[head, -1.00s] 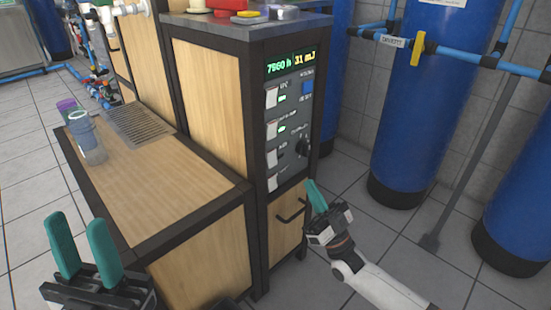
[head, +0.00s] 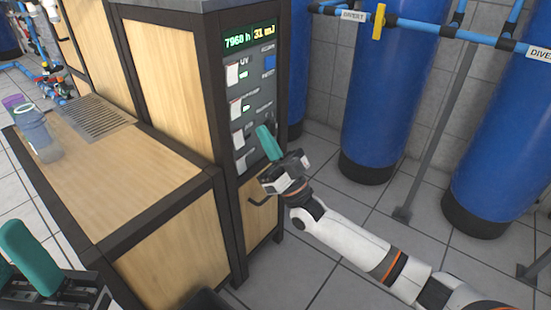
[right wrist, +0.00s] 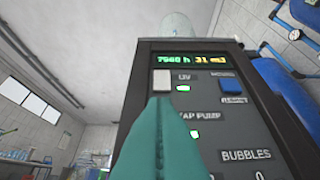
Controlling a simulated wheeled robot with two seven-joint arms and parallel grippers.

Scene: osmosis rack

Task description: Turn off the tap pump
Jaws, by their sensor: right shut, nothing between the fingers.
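The control panel (head: 250,100) on the cabinet front carries a column of white rocker switches with small green lights. The tap pump switch (head: 236,109) is second from the top, with its green light (head: 243,103) lit. In the right wrist view the TAP PUMP label and its lit green light (right wrist: 195,133) show, but my fingers hide the switch. My right gripper (head: 265,130) is shut and empty, its fingertips in front of the panel, right of the lower switches; I cannot tell whether they touch it. My left gripper (head: 14,250) is partly cut off at the lower left, its fingers apart.
The UV switch (right wrist: 162,80) is just above my fingertips in the right wrist view. A wooden counter (head: 130,180) with a drain grate and clear cups (head: 38,135) stands left. Blue tanks (head: 390,90) stand right.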

